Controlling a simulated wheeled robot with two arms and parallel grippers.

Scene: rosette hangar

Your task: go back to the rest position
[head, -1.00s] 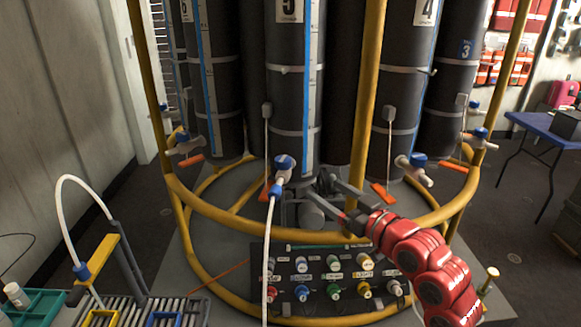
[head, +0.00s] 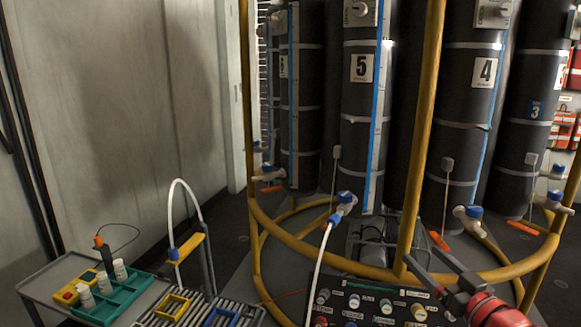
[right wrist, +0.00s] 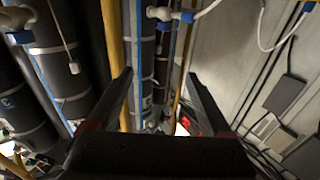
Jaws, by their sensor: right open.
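My right gripper (head: 422,257) is open and empty. It is at the lower right of the head view, in front of the yellow ring frame and above the panel of knobs. In the right wrist view its two dark fingers (right wrist: 156,78) stand wide apart with nothing between them. The white hose (head: 317,265) rises to a blue connector at the valve (head: 345,203) below cylinder 5 (head: 362,110). The gripper is to the right of this valve and apart from it. My left gripper is not in view.
A yellow tubular frame (head: 427,130) surrounds the tall dark cylinders. The knob panel (head: 375,303) is low in front. A grey cart at lower left holds a green tray (head: 118,297) with white bottles. A slatted rack with a second white hose (head: 173,210) stands beside it.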

